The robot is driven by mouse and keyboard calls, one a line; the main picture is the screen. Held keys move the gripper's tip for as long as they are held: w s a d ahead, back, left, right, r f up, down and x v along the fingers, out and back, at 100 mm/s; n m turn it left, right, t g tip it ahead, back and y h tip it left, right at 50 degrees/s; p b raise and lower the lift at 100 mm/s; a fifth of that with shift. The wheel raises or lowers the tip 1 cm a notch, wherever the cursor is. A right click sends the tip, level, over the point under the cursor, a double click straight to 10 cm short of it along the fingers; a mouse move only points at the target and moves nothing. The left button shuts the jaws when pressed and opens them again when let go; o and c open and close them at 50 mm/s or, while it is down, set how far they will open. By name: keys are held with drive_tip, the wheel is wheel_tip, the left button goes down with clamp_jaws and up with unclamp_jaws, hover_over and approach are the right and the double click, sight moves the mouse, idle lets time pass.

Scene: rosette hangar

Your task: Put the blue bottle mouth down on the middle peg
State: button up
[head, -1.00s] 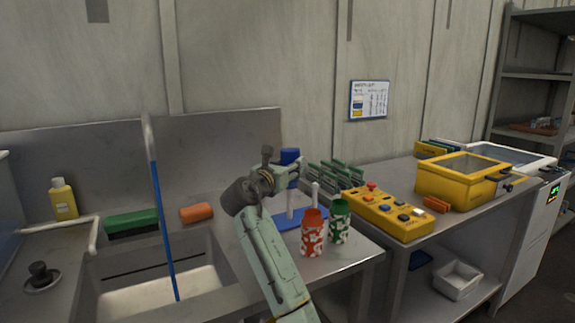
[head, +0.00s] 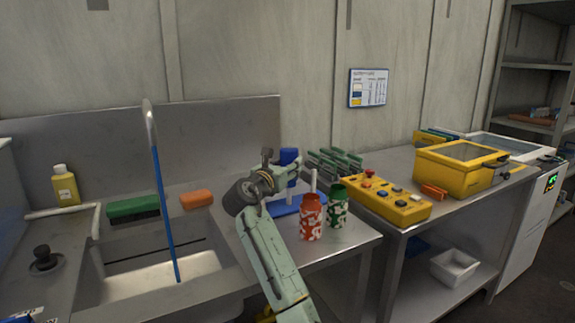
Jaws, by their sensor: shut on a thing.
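My gripper (head: 287,173) is shut on the blue bottle (head: 289,156) above the blue peg base (head: 284,210) on the counter. Part of the bottle is hidden by the gripper; its mouth cannot be made out. One white peg (head: 313,180) stands clear just right of the gripper. Another peg seems to be beneath the bottle, mostly hidden; I cannot tell whether the bottle is around it. A red patterned bottle (head: 312,217) and a green patterned bottle (head: 337,206) stand in front of and to the right of the base.
A sink with a blue-handled brush or hose (head: 164,215) lies to the left. A yellow button box (head: 389,199), green rack boards (head: 335,162) and a yellow bin (head: 460,168) are on the right-hand bench. A yellow bottle (head: 65,187) stands far left.

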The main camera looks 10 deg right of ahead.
drive_tip(key=shift+f, duration=0.65)
idle(0.3)
drive_tip(key=o, duration=1.1)
drive_tip(key=v, duration=1.2)
